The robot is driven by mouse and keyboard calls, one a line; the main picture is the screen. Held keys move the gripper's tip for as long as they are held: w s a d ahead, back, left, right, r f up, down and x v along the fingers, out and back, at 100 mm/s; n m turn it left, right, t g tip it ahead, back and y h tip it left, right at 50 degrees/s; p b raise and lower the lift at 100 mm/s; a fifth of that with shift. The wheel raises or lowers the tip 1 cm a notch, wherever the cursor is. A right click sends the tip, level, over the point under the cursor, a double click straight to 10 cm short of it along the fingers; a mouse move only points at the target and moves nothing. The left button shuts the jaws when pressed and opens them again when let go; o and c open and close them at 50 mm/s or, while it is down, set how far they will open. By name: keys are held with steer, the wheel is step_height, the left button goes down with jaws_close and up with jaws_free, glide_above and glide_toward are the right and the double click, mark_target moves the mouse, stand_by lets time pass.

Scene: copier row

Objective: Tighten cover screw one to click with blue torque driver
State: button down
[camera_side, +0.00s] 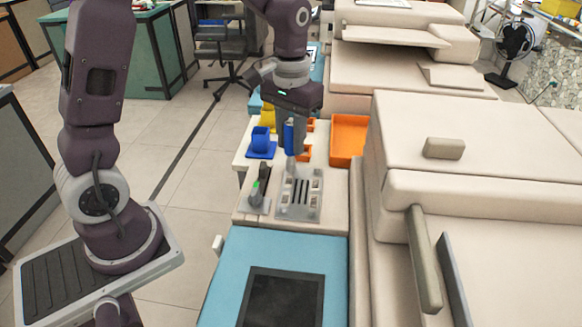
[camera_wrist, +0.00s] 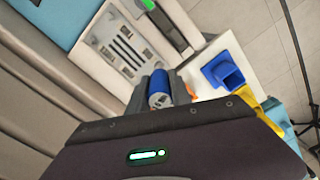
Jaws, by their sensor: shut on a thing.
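My gripper (camera_side: 294,148) is shut on the blue torque driver (camera_side: 289,134) and holds it upright over the back end of the grey slotted cover plate (camera_side: 300,212). In the wrist view the blue driver (camera_wrist: 160,86) sits between my two dark fingers (camera_wrist: 160,96). A pale shaft points down from the driver toward the plate's back left corner in the side view. I cannot tell whether its tip touches a screw. The plate also shows in the wrist view (camera_wrist: 100,38), with dark slots and small fittings around them. Individual screws are too small to make out.
A grey device with a green light (camera_side: 256,198) stands left of the plate. Behind it are a blue holder (camera_side: 262,145) and a yellow piece (camera_side: 268,118). An orange bin (camera_side: 349,138) lies to the right, beside the beige copier (camera_side: 470,150). The blue surface in front holds a dark panel (camera_side: 282,298).

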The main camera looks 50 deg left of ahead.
steer(key=shift+r, duration=0.2)
steer(key=shift+r, duration=0.4)
steer(key=n, duration=1.1)
steer(key=shift+n, duration=0.4)
steer(key=n, duration=0.3)
